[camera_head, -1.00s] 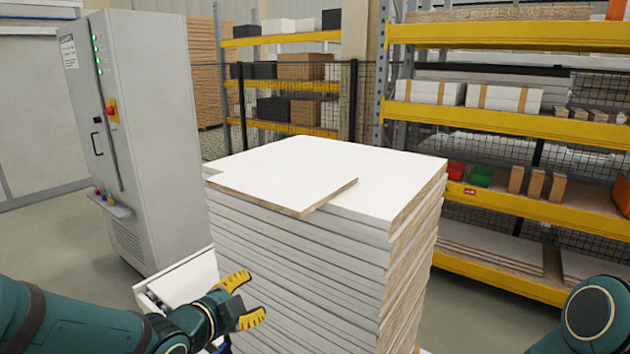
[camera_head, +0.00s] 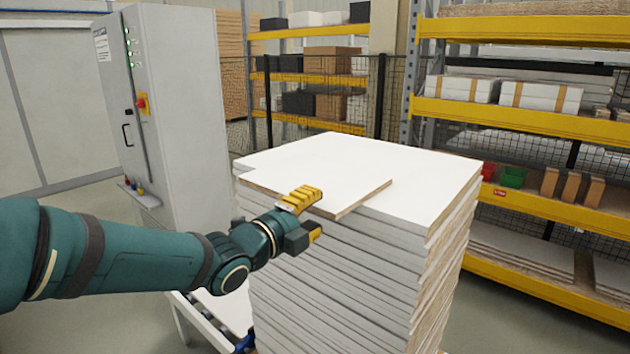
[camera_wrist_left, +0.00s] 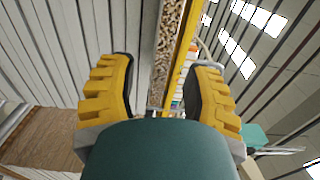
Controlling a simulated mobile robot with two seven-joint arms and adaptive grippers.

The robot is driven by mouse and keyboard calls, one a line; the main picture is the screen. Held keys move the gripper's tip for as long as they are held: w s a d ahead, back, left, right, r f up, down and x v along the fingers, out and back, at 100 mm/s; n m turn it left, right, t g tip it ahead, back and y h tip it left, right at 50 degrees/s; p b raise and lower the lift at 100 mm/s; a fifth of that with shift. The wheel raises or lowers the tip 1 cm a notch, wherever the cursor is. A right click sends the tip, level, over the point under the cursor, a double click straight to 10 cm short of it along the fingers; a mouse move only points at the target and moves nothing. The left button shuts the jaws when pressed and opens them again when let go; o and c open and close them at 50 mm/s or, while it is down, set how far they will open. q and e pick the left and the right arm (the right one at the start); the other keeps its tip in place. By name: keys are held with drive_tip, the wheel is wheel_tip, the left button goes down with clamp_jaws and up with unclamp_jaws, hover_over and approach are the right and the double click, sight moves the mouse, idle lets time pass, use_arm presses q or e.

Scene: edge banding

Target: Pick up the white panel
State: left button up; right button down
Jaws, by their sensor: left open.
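The white panel (camera_head: 325,172) lies on top of a stack of white boards (camera_head: 350,270), and its brown chipboard front edge sticks out past the stack. My left gripper (camera_head: 314,213) is at this front edge, open, with one yellow finger above the panel's level and the other below it. In the left wrist view, a speckled chipboard edge, seemingly the panel's (camera_wrist_left: 168,55), shows between the open fingers of my left gripper (camera_wrist_left: 162,68). I cannot tell whether either finger touches the panel. My right gripper is not in view.
A grey cabinet (camera_head: 172,110) with buttons stands at the back left. Yellow shelves (camera_head: 520,115) with boxes and boards stand at the right. A white-framed conveyor (camera_head: 215,312) is at the stack's lower left. The space above the stack is clear.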

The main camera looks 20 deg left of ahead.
sight(332, 198)
use_arm(q)
drive_tip(key=shift+x, duration=2.95)
drive_tip(key=shift+d, duration=0.15)
drive_tip(key=shift+s, duration=0.1)
clamp_jaws()
drive_tip(key=shift+r, duration=0.15)
